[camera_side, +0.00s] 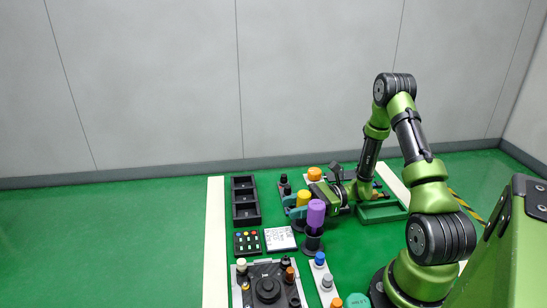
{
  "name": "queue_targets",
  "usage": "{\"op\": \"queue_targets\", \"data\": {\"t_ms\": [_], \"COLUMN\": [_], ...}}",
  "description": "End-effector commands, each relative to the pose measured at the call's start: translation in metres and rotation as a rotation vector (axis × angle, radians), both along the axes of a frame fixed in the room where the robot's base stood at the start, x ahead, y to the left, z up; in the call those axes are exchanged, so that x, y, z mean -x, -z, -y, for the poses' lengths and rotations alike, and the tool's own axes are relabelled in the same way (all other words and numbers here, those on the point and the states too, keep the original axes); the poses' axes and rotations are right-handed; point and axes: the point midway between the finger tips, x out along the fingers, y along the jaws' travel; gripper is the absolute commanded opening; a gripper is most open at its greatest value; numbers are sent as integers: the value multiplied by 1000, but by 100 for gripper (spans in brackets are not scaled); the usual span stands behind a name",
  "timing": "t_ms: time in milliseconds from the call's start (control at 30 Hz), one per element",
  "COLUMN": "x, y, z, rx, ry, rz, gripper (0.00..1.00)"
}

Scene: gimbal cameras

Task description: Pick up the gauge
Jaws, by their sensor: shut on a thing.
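My gripper (296,205), with teal fingers, is low over the work area at the centre right, its arm reaching in from the right. It is shut on a yellow-topped cylindrical piece (303,197), which looks like the gauge. The lower part of this piece is hidden by the fingers and the purple piece in front. I cannot tell whether it is clear of the surface. A purple-topped piece (316,213) on a dark base stands upright just in front of the gripper. An orange-topped piece (314,173) stands behind it.
A black compartment tray (246,219) stands left of the gripper. A button box (247,243) and a white panel (280,239) lie in front. A dark control station (266,269) and a strip with coloured knobs (327,288) are nearer. A green tray (381,213) is at right.

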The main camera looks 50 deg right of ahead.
Motion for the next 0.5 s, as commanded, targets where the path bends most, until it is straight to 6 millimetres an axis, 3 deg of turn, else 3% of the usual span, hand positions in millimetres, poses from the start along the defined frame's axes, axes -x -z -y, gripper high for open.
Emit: {"op": "queue_targets", "data": {"t_ms": [267,500], "x": [0,0], "y": [-7,-37], "z": [1,1], "rx": [1,3], "ry": [1,1], "rz": [2,3], "gripper": [10,10]}}
